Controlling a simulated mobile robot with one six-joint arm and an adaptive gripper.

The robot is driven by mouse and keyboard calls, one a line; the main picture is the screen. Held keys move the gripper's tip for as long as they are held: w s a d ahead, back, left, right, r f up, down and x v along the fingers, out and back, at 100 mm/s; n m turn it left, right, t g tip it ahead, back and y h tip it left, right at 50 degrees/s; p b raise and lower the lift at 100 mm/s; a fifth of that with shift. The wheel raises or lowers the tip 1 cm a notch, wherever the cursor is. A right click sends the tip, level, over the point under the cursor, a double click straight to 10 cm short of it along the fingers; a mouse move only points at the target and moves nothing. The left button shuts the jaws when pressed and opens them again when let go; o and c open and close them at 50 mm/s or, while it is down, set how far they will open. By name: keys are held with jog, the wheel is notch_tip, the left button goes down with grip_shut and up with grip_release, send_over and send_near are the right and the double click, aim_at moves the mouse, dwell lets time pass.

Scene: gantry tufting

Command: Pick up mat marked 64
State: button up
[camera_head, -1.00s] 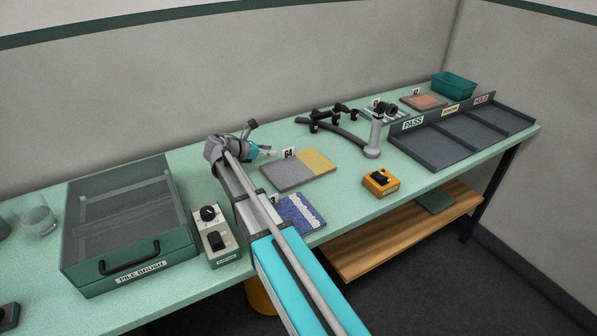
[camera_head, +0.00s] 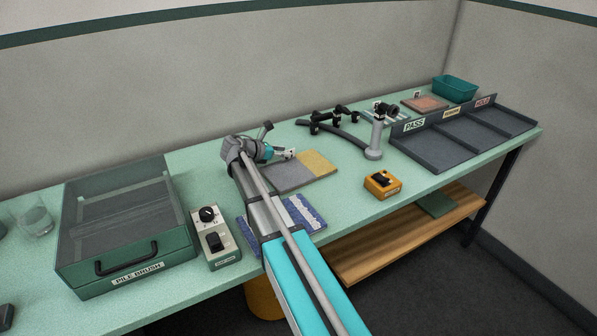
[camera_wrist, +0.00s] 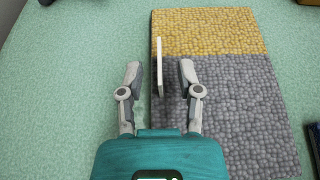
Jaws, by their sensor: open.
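The mat (camera_head: 300,177) is half grey, half yellow and lies flat on the green bench. In the wrist view the mat (camera_wrist: 225,100) fills the right side, yellow end away from me. A thin white tag (camera_wrist: 158,65) stands at its left edge, seen edge-on, so its number cannot be read now; it showed 64 earlier. My gripper (camera_wrist: 160,74) is open, with one finger on each side of the tag and gaps on both sides. The left finger is over bare bench, the right over the mat's grey part. In the head view my gripper (camera_head: 281,153) is at the mat's back-left edge.
A blue and white mat (camera_head: 305,213) lies in front, partly behind my arm. A control box (camera_head: 215,240) and the pile brush case (camera_head: 130,225) stand left. An orange switch box (camera_head: 382,184), a grey stand (camera_head: 376,140) and a PASS tray (camera_head: 435,150) are right.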

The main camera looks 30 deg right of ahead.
jog(key=shift+b+x, duration=0.4)
jog(key=shift+x, duration=1.05)
grip_shut()
